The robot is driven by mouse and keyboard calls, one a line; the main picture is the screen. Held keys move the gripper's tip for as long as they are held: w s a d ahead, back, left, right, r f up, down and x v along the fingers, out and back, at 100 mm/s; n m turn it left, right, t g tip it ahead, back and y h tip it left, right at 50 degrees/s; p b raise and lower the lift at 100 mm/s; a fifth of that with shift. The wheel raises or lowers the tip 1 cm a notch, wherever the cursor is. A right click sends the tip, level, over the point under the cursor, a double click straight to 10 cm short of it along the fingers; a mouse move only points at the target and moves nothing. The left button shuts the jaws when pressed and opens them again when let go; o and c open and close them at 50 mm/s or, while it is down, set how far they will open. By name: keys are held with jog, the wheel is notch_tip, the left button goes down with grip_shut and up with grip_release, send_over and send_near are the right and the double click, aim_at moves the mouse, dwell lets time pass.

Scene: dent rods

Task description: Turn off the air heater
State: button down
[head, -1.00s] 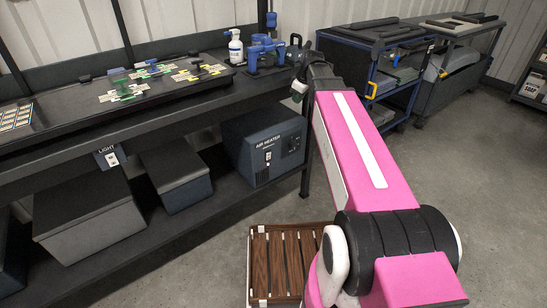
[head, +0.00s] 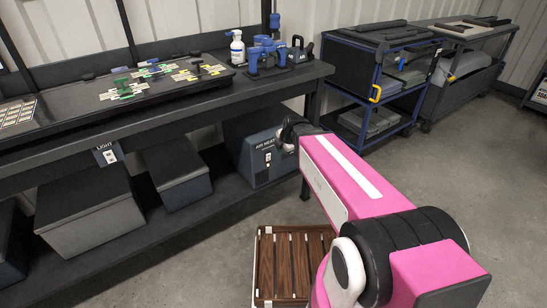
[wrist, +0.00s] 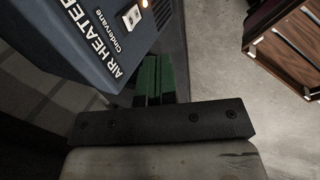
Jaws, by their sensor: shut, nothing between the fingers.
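The air heater (head: 255,150) is a dark blue-grey box on the lower shelf of the workbench. In the head view my arm covers its right part and some of its lettering. In the wrist view the heater (wrist: 85,40) fills the upper left, tilted, with "AIR HEATER" lettering. Its white switch (wrist: 132,17) is at the top edge, with an orange light beside it. My gripper (wrist: 153,75) shows green fingers that are together and empty, beside the heater's front face and apart from the switch. In the head view the fingers are hidden behind my wrist.
The workbench top (head: 180,112) overhangs the heater. Grey lidded boxes (head: 85,205) stand left of it, with a LIGHT switch (head: 107,155) above. A wooden slatted crate (head: 292,262) is on the floor near my arm. The floor to the right is clear.

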aim_at(268, 157)
jog(key=shift+s+f, duration=0.2)
jog(key=shift+f, duration=0.1)
jog(key=shift+a+f, duration=0.1)
jog(key=w+a+f, duration=0.1)
jog(key=w+f, duration=0.1)
jog(key=w+a+f, duration=0.1)
jog(key=w+f, duration=0.1)
jog(key=f, duration=0.1)
jog(key=w+a+f, duration=0.2)
jog(key=f, duration=0.1)
jog(key=shift+w+a+f, duration=0.1)
jog(key=shift+w+f, duration=0.15)
jog(key=shift+w+a+r, duration=0.1)
jog(key=shift+w+a, duration=0.05)
dwell(0.3)
